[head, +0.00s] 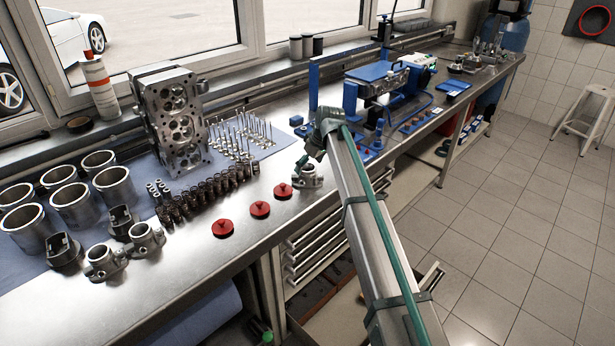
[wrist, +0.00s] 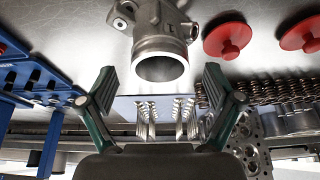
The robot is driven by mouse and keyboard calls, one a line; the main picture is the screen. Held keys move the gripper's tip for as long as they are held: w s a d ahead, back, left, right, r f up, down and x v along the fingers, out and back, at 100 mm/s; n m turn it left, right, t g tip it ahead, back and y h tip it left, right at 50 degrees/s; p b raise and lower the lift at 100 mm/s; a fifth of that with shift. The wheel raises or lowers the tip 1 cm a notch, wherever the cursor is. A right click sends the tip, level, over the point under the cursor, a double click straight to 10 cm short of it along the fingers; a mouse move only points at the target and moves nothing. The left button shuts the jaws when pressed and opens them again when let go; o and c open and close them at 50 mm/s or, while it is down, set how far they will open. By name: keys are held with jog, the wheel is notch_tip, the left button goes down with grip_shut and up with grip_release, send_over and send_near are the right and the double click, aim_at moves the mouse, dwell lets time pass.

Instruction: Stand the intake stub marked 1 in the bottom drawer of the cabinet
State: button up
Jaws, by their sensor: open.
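An intake stub (head: 307,177), a grey metal casting with a round mouth and a flange, stands on the bench right of the red caps. Two similar stubs (head: 104,262) (head: 147,238) stand at the bench's front left. The cabinet (head: 318,232) is under the bench; its bottom drawer (head: 428,283) is pulled out, partly hidden by my arm.
Red caps (head: 223,228) lie left of the stub. Springs (head: 205,190), valves (head: 240,137), a cylinder head (head: 172,112) and liners (head: 75,204) crowd the left bench. A blue fixture (head: 350,100) stands behind my arm to the right.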

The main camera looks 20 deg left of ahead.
jog(key=shift+x, duration=1.2)
jog(key=c, duration=1.6)
jog(key=shift+c, duration=0.2)
jog(key=shift+r, duration=0.2)
